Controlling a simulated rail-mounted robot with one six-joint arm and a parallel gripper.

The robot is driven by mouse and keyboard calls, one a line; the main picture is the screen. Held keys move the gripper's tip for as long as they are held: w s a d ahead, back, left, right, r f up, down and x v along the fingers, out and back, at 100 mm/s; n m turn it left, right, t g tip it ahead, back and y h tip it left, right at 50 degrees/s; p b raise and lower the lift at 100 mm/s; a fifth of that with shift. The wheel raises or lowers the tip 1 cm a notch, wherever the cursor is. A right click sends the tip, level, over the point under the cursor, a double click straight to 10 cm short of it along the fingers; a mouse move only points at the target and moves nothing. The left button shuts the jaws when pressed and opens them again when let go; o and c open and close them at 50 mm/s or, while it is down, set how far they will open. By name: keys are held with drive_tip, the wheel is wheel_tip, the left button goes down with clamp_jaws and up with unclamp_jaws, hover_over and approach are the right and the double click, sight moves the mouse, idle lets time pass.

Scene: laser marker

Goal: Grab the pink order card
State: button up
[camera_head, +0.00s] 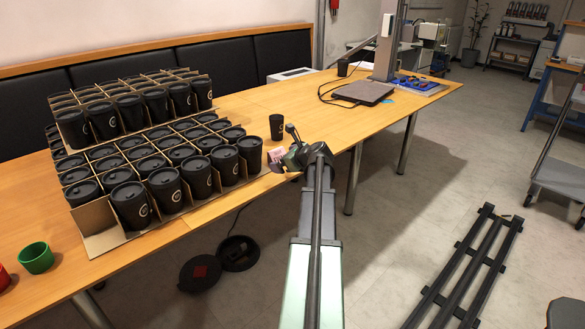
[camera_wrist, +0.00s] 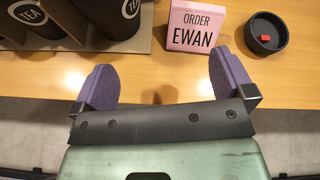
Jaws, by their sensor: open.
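The pink order card (camera_wrist: 197,26) stands on the wooden table in the wrist view, with the words ORDER and EWAN on its front. In the head view the card (camera_head: 276,156) is small and partly hidden by my gripper (camera_head: 293,148). In the wrist view my gripper (camera_wrist: 162,80) is open and empty. Its two purple fingers point toward the table, and the card is just beyond them, right of the middle of the gap. The card appears apart from both fingers.
Black cups (camera_head: 131,203) in cardboard dividers fill the table left of the card. A single black cup (camera_head: 277,127) stands behind it.

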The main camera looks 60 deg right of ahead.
sight(278, 153)
drive_tip(key=d+m, duration=0.1)
drive_tip(key=s+d+m, duration=0.1)
drive_tip(key=d, duration=0.1)
drive_tip(key=shift+d+m+t+h, duration=0.15)
drive_tip(key=shift+m+t+h, duration=0.15)
drive_tip(key=shift+h, duration=0.1)
drive_tip(key=shift+s+d+r+m, duration=0.15)
drive_tip(key=shift+d+r+m, duration=0.15)
drive_tip(key=shift+m, duration=0.1)
drive_tip(key=b+x, duration=0.2)
drive_tip(key=x, duration=0.3)
drive_tip(key=shift+w+f, duration=0.2)
drive_tip(key=shift+w, duration=0.1)
drive_tip(key=b+x, duration=0.1)
drive_tip(key=x, duration=0.1)
drive_tip(key=b+x, duration=0.1)
drive_tip(key=x, duration=0.1)
drive_tip(key=shift+w+d+f, duration=0.25)
drive_tip(key=shift+d, duration=0.05)
drive_tip(key=shift+w, duration=0.3)
drive_tip(key=shift+s+r, duration=0.1)
drive_tip(key=c, duration=0.9)
wheel_tip(278, 153, up, 20)
drive_tip(key=p, duration=2)
drive_tip(key=shift+r, duration=0.1)
